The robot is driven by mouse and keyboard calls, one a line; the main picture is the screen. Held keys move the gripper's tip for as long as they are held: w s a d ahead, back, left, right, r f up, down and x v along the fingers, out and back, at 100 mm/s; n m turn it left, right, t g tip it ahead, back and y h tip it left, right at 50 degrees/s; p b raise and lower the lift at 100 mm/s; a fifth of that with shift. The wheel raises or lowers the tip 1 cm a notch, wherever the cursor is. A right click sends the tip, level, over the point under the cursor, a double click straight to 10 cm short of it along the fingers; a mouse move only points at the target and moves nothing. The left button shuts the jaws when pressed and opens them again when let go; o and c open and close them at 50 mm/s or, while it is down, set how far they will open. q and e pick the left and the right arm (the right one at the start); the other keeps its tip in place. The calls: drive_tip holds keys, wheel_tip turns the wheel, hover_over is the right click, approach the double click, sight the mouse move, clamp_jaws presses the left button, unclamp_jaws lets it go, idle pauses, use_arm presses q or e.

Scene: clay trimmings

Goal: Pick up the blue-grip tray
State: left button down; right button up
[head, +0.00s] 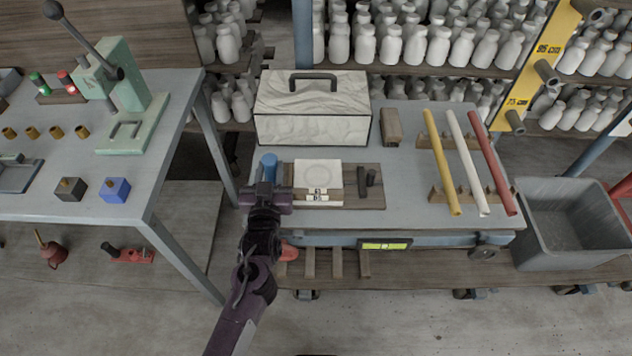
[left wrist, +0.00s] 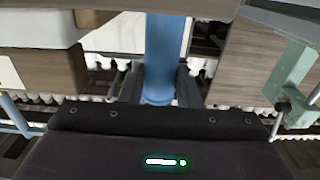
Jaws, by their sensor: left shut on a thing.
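The wooden tray (head: 352,199) lies on the grey cart table, near its front left. A blue grip (head: 269,164) shows at the tray's left end. A white square slab with a round mark and small labels rests on the tray, with small dark pieces beside it. My left gripper (head: 265,190) is shut on the blue grip. In the left wrist view the blue grip (left wrist: 160,55) stands between the fingers, which partly hide its lower end. My right gripper is not in view.
A marbled case (head: 312,125) stands behind the tray. Yellow, white and red rods (head: 468,160) lie on a rack to the right. A grey bin (head: 568,235) is at far right. A bench with a green press (head: 130,120) is at left, across a gap.

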sight(269, 164)
use_arm(q)
drive_tip(key=shift+w+r, duration=0.1)
drive_tip(key=shift+r, duration=0.05)
drive_tip(key=shift+r, duration=0.15)
wheel_tip(269, 164, up, 19)
drive_tip(key=p, duration=1.8)
drive_tip(key=shift+f+b, duration=6)
drive_tip(key=shift+f, duration=2.05)
drive_tip(key=shift+f+b, duration=1)
drive_tip(key=shift+f, duration=0.65)
